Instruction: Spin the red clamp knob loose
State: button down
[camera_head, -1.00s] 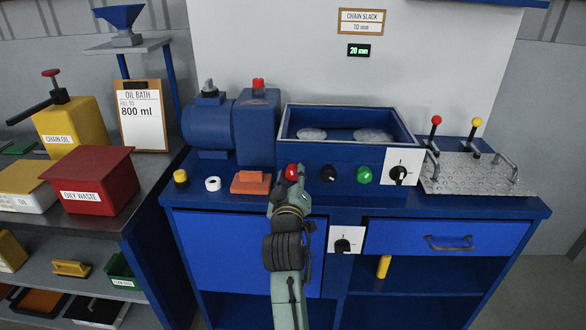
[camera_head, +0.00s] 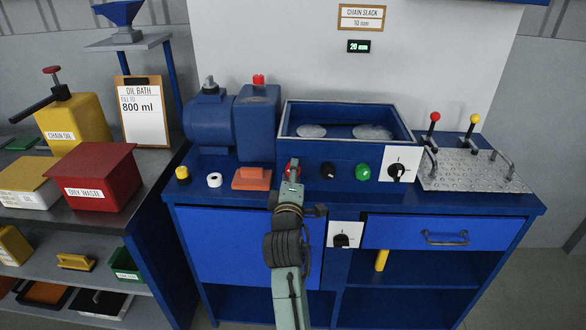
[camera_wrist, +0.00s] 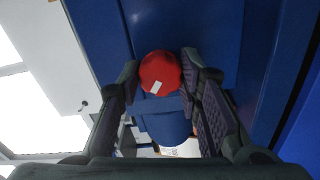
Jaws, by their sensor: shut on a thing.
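The red knob (camera_head: 287,169) is on the front panel of the blue tester, at the left of its row of knobs. My gripper (camera_head: 292,166) is in front of it and hides most of it in the head view. In the wrist view the red knob (camera_wrist: 160,73) is round with a white mark, and sits between the fingertips of my gripper (camera_wrist: 160,70). My gripper is shut on it, one finger at each side.
A black knob (camera_head: 328,170) and a green knob (camera_head: 364,173) are right of the red one. An orange block (camera_head: 251,179) and a white ring (camera_head: 214,180) lie to the left. A switch plate (camera_head: 343,235) is below right.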

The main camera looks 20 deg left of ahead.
jog(key=n, duration=0.7)
jog(key=shift+a+n, duration=0.1)
jog(key=shift+n, duration=0.4)
jog(key=n, duration=0.5)
jog(key=shift+n, duration=0.4)
jog(key=c, duration=1.6)
grip_release()
jog(key=shift+n, duration=0.3)
jog(key=o, duration=0.8)
jog(key=shift+c, duration=0.2)
